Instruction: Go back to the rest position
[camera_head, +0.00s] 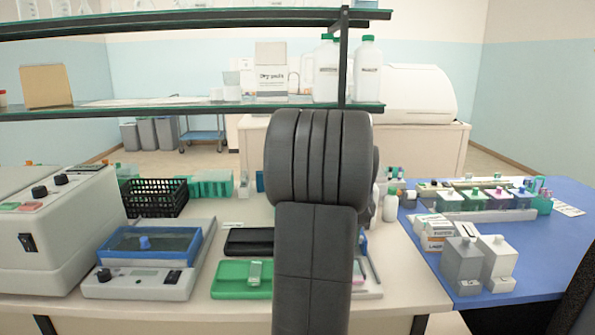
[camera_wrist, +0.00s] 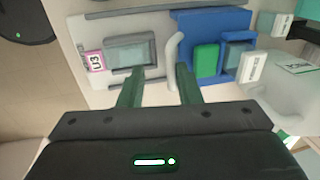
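My gripper (camera_wrist: 158,88) shows in the wrist view with its two green fingers apart and nothing visible between them. Its fingertips are over a pale device or tray (camera_wrist: 92,68) with a grey window and a pink "U3" label (camera_wrist: 94,61). In the head view my dark arm stands upright in the middle of the picture and hides the gripper and part of the bench behind it.
A green tray (camera_head: 226,280) and a blue-lidded device (camera_head: 148,277) lie left of my arm. A black basket (camera_head: 155,198) stands behind. Glass shelves (camera_head: 130,111) hang above. Grey and white containers (camera_head: 462,268) stand on the blue bench (camera_head: 540,255) at right.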

